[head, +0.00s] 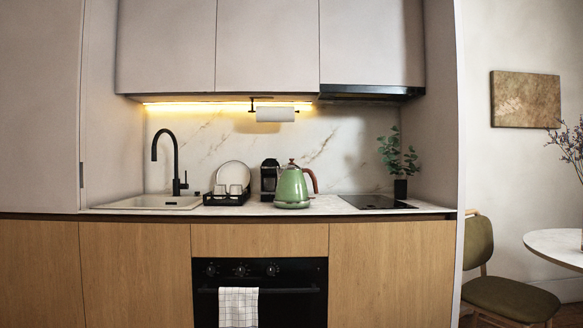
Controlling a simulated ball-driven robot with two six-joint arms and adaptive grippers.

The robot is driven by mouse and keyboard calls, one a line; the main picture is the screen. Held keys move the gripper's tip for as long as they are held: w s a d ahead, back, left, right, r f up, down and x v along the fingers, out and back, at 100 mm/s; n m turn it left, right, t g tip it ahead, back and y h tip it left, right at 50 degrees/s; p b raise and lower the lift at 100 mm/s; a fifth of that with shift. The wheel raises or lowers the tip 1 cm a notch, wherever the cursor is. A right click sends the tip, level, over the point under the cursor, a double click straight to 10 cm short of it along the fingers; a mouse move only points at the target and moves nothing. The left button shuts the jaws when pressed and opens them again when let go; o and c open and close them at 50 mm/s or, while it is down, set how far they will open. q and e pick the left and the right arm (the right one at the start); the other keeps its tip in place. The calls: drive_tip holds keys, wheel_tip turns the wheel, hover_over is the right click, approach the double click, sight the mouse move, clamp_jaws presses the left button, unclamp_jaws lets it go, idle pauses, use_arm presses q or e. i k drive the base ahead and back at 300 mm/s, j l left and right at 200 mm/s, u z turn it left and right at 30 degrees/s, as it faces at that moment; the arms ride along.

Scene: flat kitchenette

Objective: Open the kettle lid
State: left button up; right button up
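A green kettle (291,189) stands upright on the marble counter in the middle of the head view. Its brown handle curves out on its right side, and its spout points left. Its lid (292,165) has a dark reddish knob and appears to sit closed on top. Neither of my grippers shows in the head view.
A black coffee machine (269,178) stands behind the kettle, on its left. A dish rack (227,199) with cups and a plate is further left, beside the sink (150,202). The hob (375,202) and a potted plant (400,188) are right. The oven (259,290) is below.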

sight(292, 165)
drive_tip(key=i+u, duration=0.1)
drive_tip(key=i, duration=0.35)
drive_tip(key=i+l+u, duration=0.1)
drive_tip(key=i, duration=0.35)
drive_tip(key=l, duration=0.1)
